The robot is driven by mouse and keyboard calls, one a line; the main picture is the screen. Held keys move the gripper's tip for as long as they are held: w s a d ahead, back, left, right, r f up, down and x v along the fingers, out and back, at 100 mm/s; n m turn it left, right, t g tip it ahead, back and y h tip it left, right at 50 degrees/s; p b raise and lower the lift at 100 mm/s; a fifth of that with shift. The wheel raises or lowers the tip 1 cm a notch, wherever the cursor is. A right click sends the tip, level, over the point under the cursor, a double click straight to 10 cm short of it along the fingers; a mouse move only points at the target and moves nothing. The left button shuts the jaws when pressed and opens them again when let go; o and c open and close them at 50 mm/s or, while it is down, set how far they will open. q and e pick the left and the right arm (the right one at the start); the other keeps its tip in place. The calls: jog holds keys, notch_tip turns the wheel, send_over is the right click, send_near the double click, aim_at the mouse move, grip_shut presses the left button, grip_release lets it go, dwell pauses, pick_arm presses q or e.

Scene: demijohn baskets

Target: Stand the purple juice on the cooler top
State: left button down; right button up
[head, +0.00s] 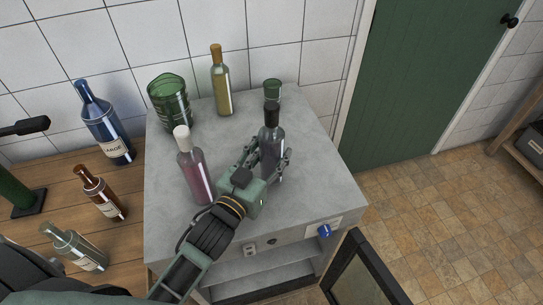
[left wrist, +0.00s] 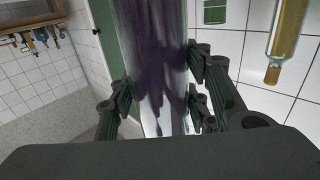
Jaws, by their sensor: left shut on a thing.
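My left gripper (head: 268,155) is shut around the body of a dark purple bottle (head: 271,138) with a black cap, which I take as the purple juice. It is upright over the right part of the grey cooler top (head: 235,125). I cannot tell whether its base touches the top. The gripper hides part of its lower body. In the left wrist view the purple-streaked clear bottle (left wrist: 152,60) is between the fingers (left wrist: 160,100). My right gripper is not in view.
On the cooler top stand a pink bottle (head: 195,178), a green ribbed glass vessel (head: 172,103), a yellow bottle (head: 221,88) and a green-topped thing (head: 272,86) behind the held bottle. A wooden table (head: 60,185) with bottles is at left. The top's right front is clear.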

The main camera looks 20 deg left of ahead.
pick_arm(q)
jog(key=shift+f, duration=0.7)
jog(key=shift+f, duration=0.1)
jog(key=c, duration=0.9)
grip_release()
jog(key=shift+f, duration=0.15)
jog(key=shift+c, duration=0.2)
jog(key=s, duration=0.3)
jog(key=s+a+b, duration=0.1)
jog(key=s, duration=0.3)
jog(key=s+a+b, duration=0.1)
jog(key=s, duration=0.2)
jog(key=shift+s, duration=0.15)
jog(key=shift+s+a, duration=0.1)
jog(key=shift+s, duration=0.65)
